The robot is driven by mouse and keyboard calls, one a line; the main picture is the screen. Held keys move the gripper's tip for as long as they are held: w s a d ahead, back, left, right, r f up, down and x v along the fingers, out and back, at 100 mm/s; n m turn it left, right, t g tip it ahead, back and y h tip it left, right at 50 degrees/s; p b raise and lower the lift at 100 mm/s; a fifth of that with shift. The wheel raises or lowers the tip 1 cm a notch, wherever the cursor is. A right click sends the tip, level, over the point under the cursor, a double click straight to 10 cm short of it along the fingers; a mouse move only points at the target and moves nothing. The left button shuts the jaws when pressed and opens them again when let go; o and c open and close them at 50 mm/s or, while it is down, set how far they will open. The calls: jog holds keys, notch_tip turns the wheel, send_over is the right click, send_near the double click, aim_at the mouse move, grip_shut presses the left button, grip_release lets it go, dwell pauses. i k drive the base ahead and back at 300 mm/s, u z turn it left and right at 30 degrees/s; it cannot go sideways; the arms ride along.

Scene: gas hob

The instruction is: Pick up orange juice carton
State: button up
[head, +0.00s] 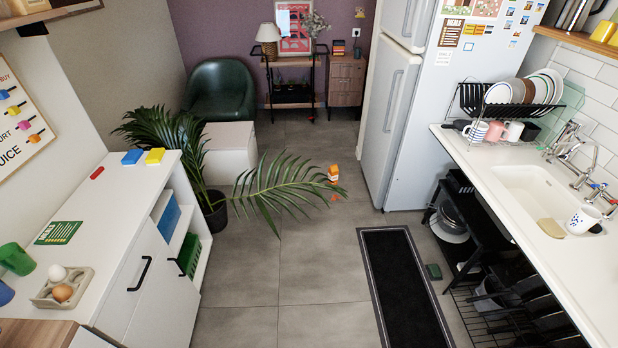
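A small orange and white object (333,173) stands on the grey tiled floor near the middle of the head view, left of the fridge. It may be the orange juice carton, but it is too small to read any label. A palm leaf crosses close to it, and a bit of orange shows just below. My gripper is not in view.
A potted palm (213,215) spreads its leaves over the floor at centre left. A white cabinet (112,215) stands at left, the fridge (393,110) and sink counter (520,190) at right. A dark mat (405,285) lies on open floor.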

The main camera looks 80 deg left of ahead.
aim_at(333, 170)
jog(key=u, duration=2.4)
jog(key=k, duration=0.75)
jog(key=u, duration=0.35)
jog(key=i, duration=7.9)
jog(key=z, duration=0.1)
